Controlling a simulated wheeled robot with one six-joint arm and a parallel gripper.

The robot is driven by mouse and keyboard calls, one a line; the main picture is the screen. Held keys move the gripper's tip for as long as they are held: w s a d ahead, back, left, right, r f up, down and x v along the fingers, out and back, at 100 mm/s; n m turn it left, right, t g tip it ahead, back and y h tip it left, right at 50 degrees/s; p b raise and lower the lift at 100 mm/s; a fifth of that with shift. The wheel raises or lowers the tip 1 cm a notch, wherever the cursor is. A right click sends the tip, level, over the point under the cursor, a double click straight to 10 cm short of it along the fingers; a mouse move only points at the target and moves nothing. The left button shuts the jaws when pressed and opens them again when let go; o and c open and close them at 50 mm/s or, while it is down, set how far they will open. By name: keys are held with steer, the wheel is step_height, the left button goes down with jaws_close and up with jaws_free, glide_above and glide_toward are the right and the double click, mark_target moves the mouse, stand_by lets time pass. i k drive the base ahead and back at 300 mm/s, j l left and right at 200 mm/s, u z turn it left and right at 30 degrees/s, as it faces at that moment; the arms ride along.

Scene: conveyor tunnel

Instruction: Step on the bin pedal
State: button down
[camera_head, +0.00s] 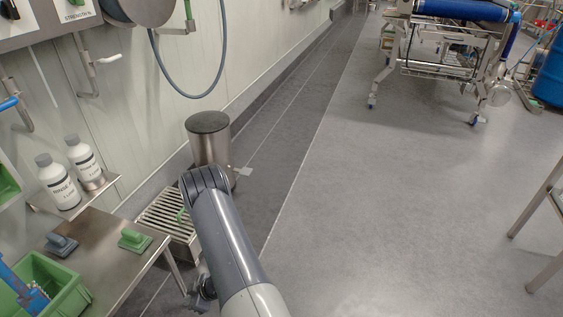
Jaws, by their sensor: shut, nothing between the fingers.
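A steel pedal bin (209,146) with a dark round lid stands on the floor by the left wall. Its lid looks shut. A small pale pedal (244,172) sticks out low at its right side, near the floor. My arm reaches up from the bottom of the picture, and its bent joint covers the lower front of the bin. The pedal shows just right of that joint.
A steel table (110,262) with a green crate (68,296) and green and grey pads stands at the lower left. A slatted metal grate (160,212) lies beside it. A wheeled steel frame (455,62) stands at the upper right. The middle floor is clear.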

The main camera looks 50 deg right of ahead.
mark_target(245, 171)
steer(key=i+l+z, duration=0.15)
steer(key=l, duration=0.35)
steer(key=i+l+z, duration=0.1)
steer(key=i+l, duration=0.25)
steer(key=i+l+z, duration=0.15)
steer(key=l, duration=0.4)
steer(key=i+l+z, duration=0.1)
steer(key=i+l, duration=0.9)
steer(key=l, duration=0.2)
